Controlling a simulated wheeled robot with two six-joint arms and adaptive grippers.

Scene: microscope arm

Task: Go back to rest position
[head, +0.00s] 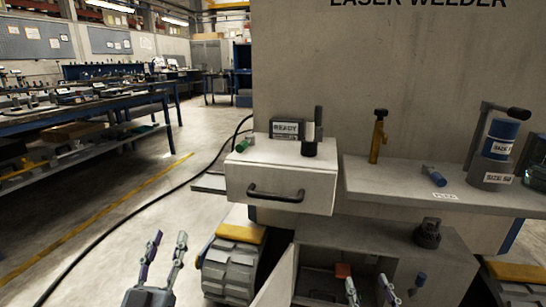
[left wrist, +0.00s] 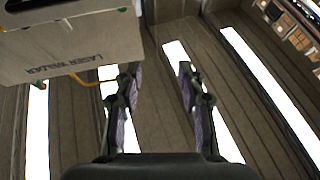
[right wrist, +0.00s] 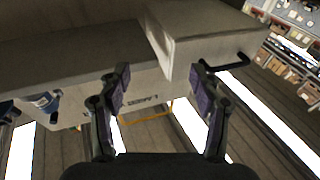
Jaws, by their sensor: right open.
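My left gripper (head: 168,240) points upward at the lower left of the head view, over bare floor. Its fingers stand apart with nothing between them, and the left wrist view (left wrist: 155,75) shows the same empty gap. My right gripper (head: 370,285) is at the bottom edge of the head view, in front of the open lower cabinet, with only its fingers showing. In the right wrist view (right wrist: 160,80) its fingers are spread and empty. Neither gripper visibly touches anything.
The laser welder (head: 350,70) fills the right side. Its drawer box (head: 280,185) bears a READY display (head: 287,129) and a green cylinder (head: 244,142). A grey shelf (head: 390,190) holds a blue cylinder (head: 434,176). A cabinet door (head: 277,285) stands open.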

